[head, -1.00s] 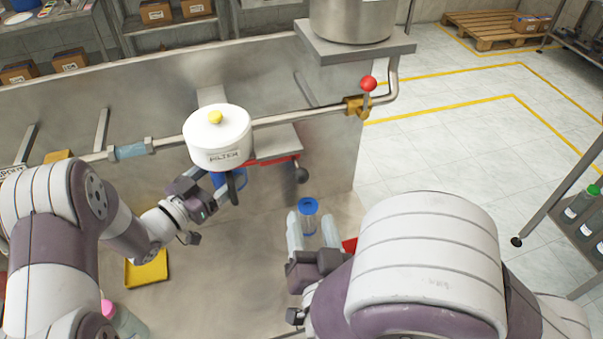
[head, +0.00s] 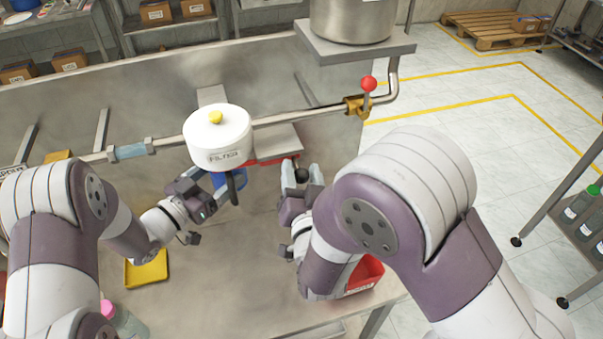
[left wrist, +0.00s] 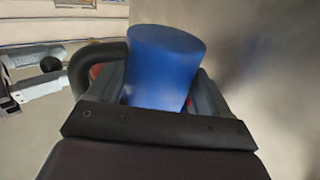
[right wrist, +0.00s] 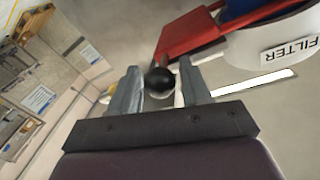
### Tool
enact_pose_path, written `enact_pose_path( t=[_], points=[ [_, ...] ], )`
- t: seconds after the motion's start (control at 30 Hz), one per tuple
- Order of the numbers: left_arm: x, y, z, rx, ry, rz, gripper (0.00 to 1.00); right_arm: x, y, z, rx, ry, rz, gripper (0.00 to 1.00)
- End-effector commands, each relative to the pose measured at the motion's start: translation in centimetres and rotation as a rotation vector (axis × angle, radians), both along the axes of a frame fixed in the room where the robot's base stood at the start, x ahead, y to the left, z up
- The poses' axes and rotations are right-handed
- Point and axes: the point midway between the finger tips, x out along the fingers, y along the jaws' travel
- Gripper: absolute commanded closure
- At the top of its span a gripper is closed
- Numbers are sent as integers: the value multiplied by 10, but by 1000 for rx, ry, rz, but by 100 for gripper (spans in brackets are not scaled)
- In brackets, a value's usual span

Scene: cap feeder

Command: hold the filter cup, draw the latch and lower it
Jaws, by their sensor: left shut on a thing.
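The blue filter cup (head: 232,179) hangs under the white housing marked FILTER (head: 217,143). My left gripper (head: 225,189) is shut on the cup; the left wrist view shows the blue cup (left wrist: 165,68) between the jaws with a black handle (left wrist: 88,65) beside it. The red latch (head: 265,162) runs under a grey plate beside the housing and carries a black ball knob (head: 301,175). It also shows in the right wrist view as a red bar (right wrist: 190,33) with the knob (right wrist: 159,81). My right gripper (head: 302,178) is open, its fingers either side of the knob.
A pipe (head: 285,118) with a red-knobbed valve (head: 368,84) runs behind the housing. A yellow tray (head: 147,269) and a bottle with a pink cap (head: 108,309) are at the left. A red tray (head: 366,272) is partly hidden by my right arm.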

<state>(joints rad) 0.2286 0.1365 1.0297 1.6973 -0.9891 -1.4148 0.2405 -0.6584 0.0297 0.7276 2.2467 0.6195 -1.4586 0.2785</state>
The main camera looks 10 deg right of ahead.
Motion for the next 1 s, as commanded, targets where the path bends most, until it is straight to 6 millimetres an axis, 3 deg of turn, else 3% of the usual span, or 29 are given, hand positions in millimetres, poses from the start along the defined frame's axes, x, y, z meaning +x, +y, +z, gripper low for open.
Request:
enact_pose_path(
  t=[0.03, 0.1, 0.13, 0.33, 0.6, 0.7, 1.0],
  points=[
    [0, 0, 1, -1, -2, 0, 56, 0, 0, 0, 0, 0, 0, 71],
    [0, 0, 1, -1, -2, 0, 56, 0, 0, 0, 0, 0, 0, 94],
    [0, 0, 1, -1, -2, 0, 56, 0, 0, 0, 0, 0, 0, 100],
    [0, 0, 1, -1, -2, 0, 56, 2, -7, 0, 0, 0, -2, 100],
    [0, 0, 1, -1, -2, 0, 56, 13, -64, 1, 1, -1, -9, 100],
    [0, 0, 1, -1, -2, 0, 56, 15, -75, 1, 1, -2, -6, 100],
    [0, 0, 1, -1, -2, 0, 56, 16, -78, 1, 1, -2, -3, 100]
  ],
)
